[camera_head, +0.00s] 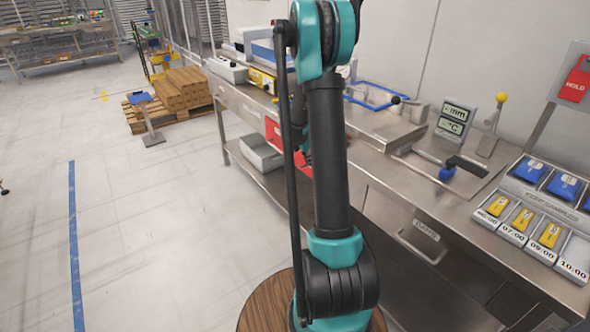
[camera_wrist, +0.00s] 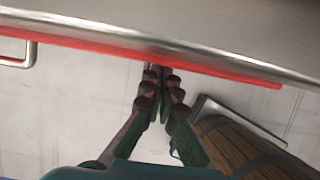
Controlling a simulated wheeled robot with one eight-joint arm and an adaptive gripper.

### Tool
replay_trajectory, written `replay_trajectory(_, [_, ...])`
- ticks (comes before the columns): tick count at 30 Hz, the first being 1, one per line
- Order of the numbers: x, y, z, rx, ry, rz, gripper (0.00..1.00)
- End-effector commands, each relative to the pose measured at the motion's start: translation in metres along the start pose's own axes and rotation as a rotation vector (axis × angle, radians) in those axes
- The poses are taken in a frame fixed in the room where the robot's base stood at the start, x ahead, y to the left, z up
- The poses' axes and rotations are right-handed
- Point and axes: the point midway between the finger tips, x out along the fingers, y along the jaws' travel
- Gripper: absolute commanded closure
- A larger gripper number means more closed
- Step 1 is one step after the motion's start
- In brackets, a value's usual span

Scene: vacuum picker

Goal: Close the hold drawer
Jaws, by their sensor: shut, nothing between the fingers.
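The red hold drawer (camera_head: 273,132) shows under the bench top in the head view, partly hidden behind my arm. How far it stands open is unclear. In the wrist view, a red strip (camera_wrist: 215,69) runs below a steel edge across the top, apparently the drawer's front. My gripper (camera_wrist: 158,70) is shut and empty, its fingertips at or very near this red strip. Contact cannot be told. In the head view the gripper is hidden behind my arm.
The steel bench (camera_head: 380,178) runs along the right. A grey bin (camera_head: 262,153) sits on its lower shelf. A drawer handle (camera_head: 420,246) sticks out at the bench front. Sample trays (camera_head: 527,250) stand at far right.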

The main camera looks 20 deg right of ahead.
Motion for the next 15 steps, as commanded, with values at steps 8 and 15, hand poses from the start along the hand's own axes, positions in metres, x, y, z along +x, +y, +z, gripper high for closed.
replay_trajectory(8, [0.011, 0.000, 0.027, 0.000, 0.001, 0.000, 1.00])
replay_trajectory(15, [0.012, 0.000, 0.031, 0.000, -0.002, 0.000, 1.00])
